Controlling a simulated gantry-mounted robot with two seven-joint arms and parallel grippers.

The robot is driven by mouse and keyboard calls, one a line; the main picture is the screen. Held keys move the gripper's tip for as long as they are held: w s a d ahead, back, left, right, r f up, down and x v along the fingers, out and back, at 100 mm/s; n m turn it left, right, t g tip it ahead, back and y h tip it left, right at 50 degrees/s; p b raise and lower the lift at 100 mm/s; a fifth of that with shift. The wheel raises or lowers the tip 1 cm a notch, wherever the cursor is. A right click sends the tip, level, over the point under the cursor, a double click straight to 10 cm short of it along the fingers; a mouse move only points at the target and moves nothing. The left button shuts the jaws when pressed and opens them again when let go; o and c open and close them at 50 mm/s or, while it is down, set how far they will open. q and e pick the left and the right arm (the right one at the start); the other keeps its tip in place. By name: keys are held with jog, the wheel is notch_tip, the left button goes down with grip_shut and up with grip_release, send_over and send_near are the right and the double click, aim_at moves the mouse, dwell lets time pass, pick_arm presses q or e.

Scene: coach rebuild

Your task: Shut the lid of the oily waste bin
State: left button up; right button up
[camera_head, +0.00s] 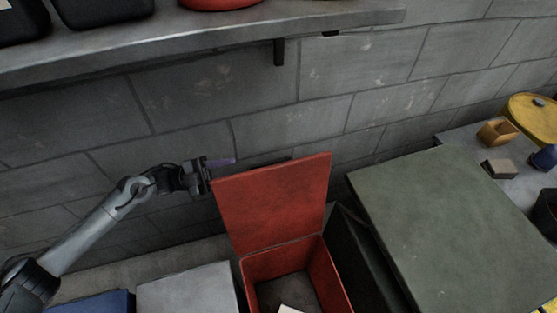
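The oily waste bin (248,268) is a red open-topped box at the bottom centre, with something pale lying inside. Its red lid (272,203) stands up at the back, tilted slightly away, and the bin is open. My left gripper (222,163) is at the lid's upper left corner, with its fingers pointing right near the top edge. The fingers are small and dark, and I cannot tell whether they touch the lid or are open or shut. My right gripper is not in view.
A grey-green box top (450,225) stands right of the bin, with a dark box (357,262) between. A light grey box (188,290) and a blue one (95,304) are at left. A shelf (200,40) overhangs the block wall behind.

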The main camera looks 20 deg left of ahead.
aim_at(258, 166)
pick_arm(q)
jog(key=b+x, duration=0.1)
jog(key=x, duration=0.9)
jog(key=shift+d+r, duration=0.15)
jog(key=shift+c, duration=0.3)
grip_shut()
